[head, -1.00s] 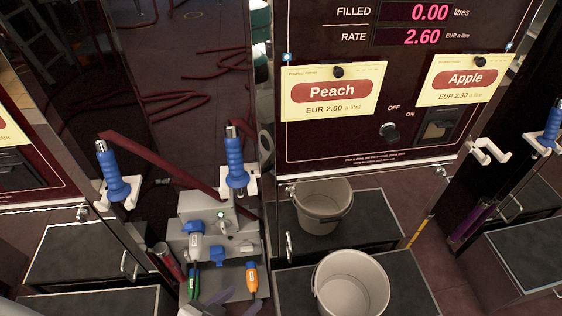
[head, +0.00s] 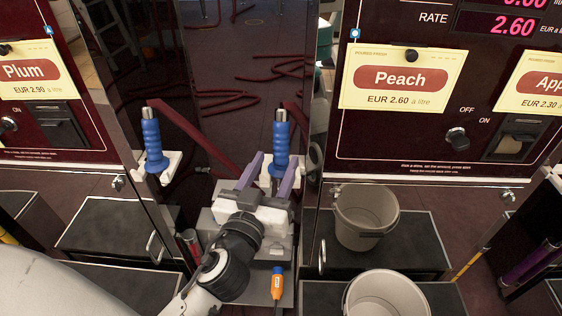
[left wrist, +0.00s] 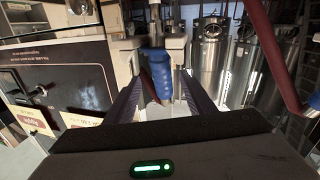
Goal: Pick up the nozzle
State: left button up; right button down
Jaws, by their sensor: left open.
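A blue-handled nozzle (head: 281,142) with a metal tip stands upright in a white holder beside the Peach pump, its dark red hose running behind it. My left gripper (head: 267,172) is open, its two purple-grey fingers pointing at this nozzle. In the left wrist view the blue nozzle grip (left wrist: 159,75) shows between the open fingers (left wrist: 157,92), near their tips; I cannot tell whether they touch it. A second blue nozzle (head: 152,145) hangs in a white holder further left. My right gripper is not seen.
A beige bucket (head: 366,215) stands on a black shelf below the Peach pump, with another bucket (head: 386,296) nearer. An orange-handled tool (head: 277,284) is below my gripper. The Plum pump (head: 62,100) is at left. Metal tanks (left wrist: 207,50) show in the wrist view.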

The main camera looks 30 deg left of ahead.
aim_at(279, 156)
pick_arm(q)
jog(key=shift+w+a, duration=0.2)
jog(key=shift+w, duration=0.5)
jog(key=x, duration=0.1)
jog(key=p+x, duration=0.1)
jog(key=x, duration=0.1)
jog(key=shift+w+a+f, duration=0.15)
jog(key=shift+w+f, duration=0.05)
jog(key=shift+w, duration=0.45)
jog(key=shift+f, duration=0.1)
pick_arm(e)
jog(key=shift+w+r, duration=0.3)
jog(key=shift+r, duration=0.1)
pick_arm(q)
jog(key=shift+c, duration=0.2)
